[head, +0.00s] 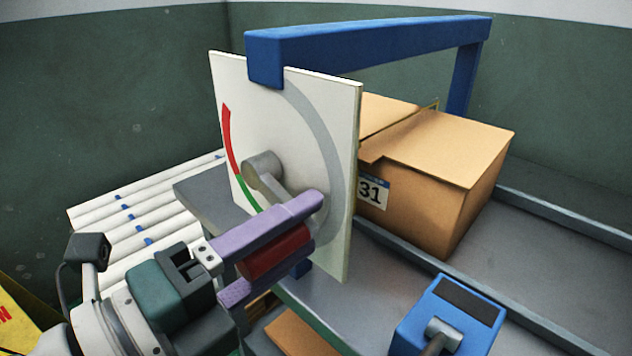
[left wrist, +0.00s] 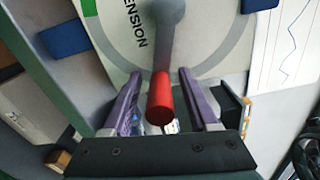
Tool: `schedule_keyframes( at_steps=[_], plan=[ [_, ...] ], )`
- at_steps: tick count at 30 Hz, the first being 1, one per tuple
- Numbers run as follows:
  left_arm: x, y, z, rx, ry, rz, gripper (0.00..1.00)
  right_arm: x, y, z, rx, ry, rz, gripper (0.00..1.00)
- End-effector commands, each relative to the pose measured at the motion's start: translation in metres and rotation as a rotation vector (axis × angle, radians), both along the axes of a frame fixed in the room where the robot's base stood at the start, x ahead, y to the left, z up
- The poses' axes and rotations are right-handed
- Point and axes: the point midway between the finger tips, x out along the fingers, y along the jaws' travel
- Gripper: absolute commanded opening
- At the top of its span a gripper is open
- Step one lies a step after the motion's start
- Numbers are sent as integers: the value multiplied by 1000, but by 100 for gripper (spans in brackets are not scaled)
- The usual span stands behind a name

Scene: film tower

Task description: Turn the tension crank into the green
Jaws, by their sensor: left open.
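The white tension panel (head: 300,110) stands upright, with a red arc (head: 230,138) at its left, a green arc (head: 246,193) below that, and a grey band. The grey crank arm (head: 270,187) runs from the hub down and to the right, past the green onto the grey band. Its red handle (head: 275,252) sticks out toward me. My left gripper (head: 283,245) is open, its purple fingers on either side of the handle. In the left wrist view the handle (left wrist: 160,98) shows between the fingers with gaps at both sides. My right gripper is not in view.
A blue frame (head: 370,42) arches over the panel. A cardboard box (head: 430,190) labelled 31 sits behind it on a grey conveyor (head: 560,250). A blue box (head: 450,315) with a grey knob stands at the lower right. White rollers (head: 130,210) lie at the left.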

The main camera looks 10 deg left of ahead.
Motion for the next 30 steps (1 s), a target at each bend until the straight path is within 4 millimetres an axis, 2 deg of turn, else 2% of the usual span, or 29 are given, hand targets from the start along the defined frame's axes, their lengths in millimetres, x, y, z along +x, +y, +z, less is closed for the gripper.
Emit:
schedule_keyframes(
  at_steps=[5, 18, 23, 30],
  plan=[
    [-8, 6, -1, 1, 3, 0, 59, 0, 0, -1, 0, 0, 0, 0],
    [-69, 53, -2, 0, 4, 0, 59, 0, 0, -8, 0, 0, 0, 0],
    [-77, 60, 0, 0, 0, 0, 59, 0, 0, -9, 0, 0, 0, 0],
    [-79, 61, 0, 0, 0, 0, 59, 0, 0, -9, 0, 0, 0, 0]
  ],
)
